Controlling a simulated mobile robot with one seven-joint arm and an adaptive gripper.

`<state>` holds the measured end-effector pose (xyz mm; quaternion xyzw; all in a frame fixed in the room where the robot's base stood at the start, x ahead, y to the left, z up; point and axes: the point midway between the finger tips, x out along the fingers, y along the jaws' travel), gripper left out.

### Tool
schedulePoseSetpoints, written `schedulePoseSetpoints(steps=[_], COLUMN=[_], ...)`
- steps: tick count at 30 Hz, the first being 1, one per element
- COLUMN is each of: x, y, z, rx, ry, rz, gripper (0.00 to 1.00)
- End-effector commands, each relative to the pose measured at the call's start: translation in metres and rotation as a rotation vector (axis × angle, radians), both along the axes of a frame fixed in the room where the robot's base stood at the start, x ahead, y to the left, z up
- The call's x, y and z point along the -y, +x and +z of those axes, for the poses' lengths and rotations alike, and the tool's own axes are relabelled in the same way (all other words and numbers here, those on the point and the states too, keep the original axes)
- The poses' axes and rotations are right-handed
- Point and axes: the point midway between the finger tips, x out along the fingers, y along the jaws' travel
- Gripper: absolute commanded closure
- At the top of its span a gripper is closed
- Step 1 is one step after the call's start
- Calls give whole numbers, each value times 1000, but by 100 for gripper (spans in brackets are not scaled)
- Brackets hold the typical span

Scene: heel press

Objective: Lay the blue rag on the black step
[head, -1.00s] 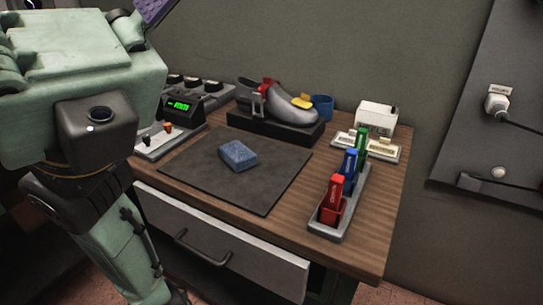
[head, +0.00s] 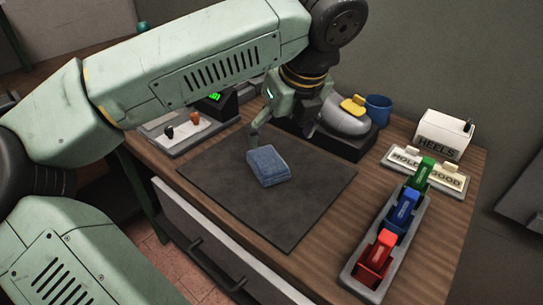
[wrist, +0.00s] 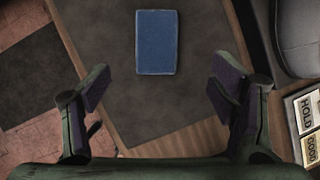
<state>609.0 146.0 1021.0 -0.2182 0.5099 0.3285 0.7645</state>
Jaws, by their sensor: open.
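The blue rag (head: 267,166) is a folded, flat block lying on the dark mat on the bench. It also shows in the wrist view (wrist: 156,42), at the top middle. My gripper (head: 283,134) hangs over the mat just behind the rag, partly hidden by my arm. In the wrist view its two fingers (wrist: 158,88) are spread wide and empty, with the rag ahead between their lines. The black step (head: 360,148) is the low block under the grey shoe, behind and right of the mat. My arm and gripper hide its left part.
A blue cup (head: 378,107) and a white HEELS box (head: 444,135) stand at the back right. A grey rack (head: 390,250) holds red, blue and green items at the right. A control panel (head: 186,130) is left of the mat (head: 300,215). The mat's front is clear.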

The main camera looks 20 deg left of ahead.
Motion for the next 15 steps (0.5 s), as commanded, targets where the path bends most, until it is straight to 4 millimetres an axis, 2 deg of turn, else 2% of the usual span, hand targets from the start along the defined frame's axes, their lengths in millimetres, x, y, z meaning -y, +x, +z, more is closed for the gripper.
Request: schedulePoseSetpoints(steps=[6,15], x=[-10,-19], y=[8,15], z=[-31,-53], rx=[-5,-3], ry=[-2,-4], rz=[0,-2], gripper=[22,22])
